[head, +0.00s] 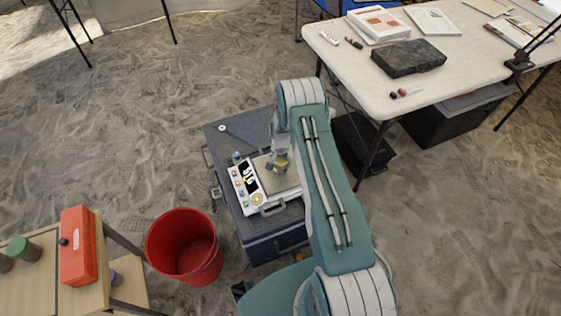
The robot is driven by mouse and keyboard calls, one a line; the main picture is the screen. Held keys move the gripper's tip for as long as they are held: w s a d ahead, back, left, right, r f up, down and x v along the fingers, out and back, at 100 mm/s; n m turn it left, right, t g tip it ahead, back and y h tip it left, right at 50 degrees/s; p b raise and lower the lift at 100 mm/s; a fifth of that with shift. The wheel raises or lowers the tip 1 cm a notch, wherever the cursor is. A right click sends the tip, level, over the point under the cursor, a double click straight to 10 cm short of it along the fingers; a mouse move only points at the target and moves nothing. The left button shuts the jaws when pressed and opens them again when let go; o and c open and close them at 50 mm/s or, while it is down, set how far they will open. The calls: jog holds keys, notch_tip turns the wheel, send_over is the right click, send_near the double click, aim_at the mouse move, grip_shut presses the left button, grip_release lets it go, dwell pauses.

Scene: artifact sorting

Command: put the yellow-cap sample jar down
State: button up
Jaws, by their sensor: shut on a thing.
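My gripper (279,166) is small in the head view, at the end of my teal arm. It is over the brown inner panel of a white tray (282,199) that lies on a dark blue-grey case. It is shut on the yellow-cap sample jar, of which only a small yellowish patch (282,160) shows between the fingers. My gripper and arm hide most of the jar. I cannot tell whether its base touches the panel.
The tray's left part holds several small coloured items. A red bucket (184,246) stands left of the case (270,245). A wooden stand at lower left bears an orange box (77,245) and a green-cap jar (24,249). A white table (440,85) stands at upper right.

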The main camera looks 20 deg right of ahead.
jog(key=o, duration=1)
jog(key=shift+a, duration=0.15)
jog(key=shift+o, duration=0.2)
jog(key=shift+r, duration=0.1)
notch_tip(320, 180, up, 12)
jog(key=shift+r, duration=0.1)
jog(key=s+a+r+n+t, duration=0.1)
jog(key=s+a+r, duration=0.15)
jog(key=r, duration=0.75)
jog(key=s+a+r+n+t, duration=0.1)
jog(key=s+a+r+n, duration=0.15)
jog(key=r, duration=0.65)
jog(key=s+a+r+n+t, duration=0.1)
jog(key=s+r, duration=0.3)
jog(key=r, duration=0.6)
jog(key=s+a+r+n+t, duration=0.1)
jog(key=s+r, duration=0.4)
jog(key=s, duration=0.6)
jog(key=s+a+r+n+t, duration=0.1)
jog(key=s+a+r+n, duration=0.2)
jog(key=s, duration=0.9)
jog(key=shift+a+r+t, duration=0.3)
jog(key=shift+a+r, duration=0.35)
jog(key=shift+r, duration=0.4)
jog(key=shift+w+n, duration=0.1)
jog(key=shift+n, duration=0.15)
